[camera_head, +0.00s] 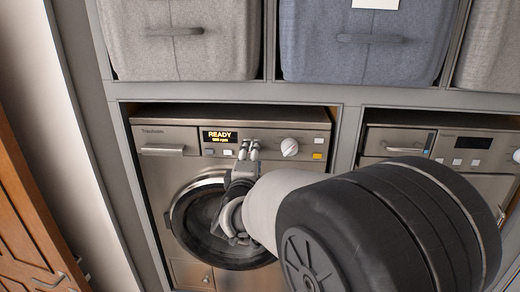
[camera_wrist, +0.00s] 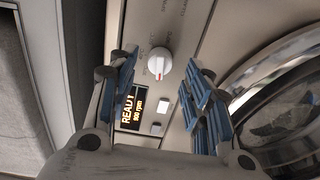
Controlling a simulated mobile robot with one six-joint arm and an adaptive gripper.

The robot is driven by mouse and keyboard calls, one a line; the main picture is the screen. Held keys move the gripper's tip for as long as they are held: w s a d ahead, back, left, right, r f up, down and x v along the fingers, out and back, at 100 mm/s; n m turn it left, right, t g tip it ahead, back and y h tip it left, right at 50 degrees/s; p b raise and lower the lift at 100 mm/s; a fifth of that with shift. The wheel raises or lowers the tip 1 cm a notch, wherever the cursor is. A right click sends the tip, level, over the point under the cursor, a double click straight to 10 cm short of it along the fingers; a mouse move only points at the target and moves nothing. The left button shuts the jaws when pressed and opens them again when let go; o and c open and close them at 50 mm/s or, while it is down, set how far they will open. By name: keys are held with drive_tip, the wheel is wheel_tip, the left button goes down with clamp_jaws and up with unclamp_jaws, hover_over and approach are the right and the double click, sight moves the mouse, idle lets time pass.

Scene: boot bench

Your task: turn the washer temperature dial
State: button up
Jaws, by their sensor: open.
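The washer (camera_head: 165,172) stands in the left bay with its round glass door (camera_head: 195,215) closed. Its white round temperature dial (camera_head: 290,147) sits on the control panel, right of the lit display (camera_head: 219,137) that reads READY. My gripper (camera_head: 249,150) is in front of the panel, between the display and the dial, left of the dial. In the wrist view the dial (camera_wrist: 159,62) shows a red mark at its lower edge and lies ahead, between the lines of my two blue-padded fingers (camera_wrist: 163,75). The fingers are spread, empty and apart from the dial.
A second appliance (camera_head: 470,150) stands in the right bay. Grey (camera_head: 180,40) and blue (camera_head: 365,45) fabric bins sit on the shelf above. My arm hides the washer's lower right.

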drive_tip(key=shift+w, duration=1.45)
clamp_jaws()
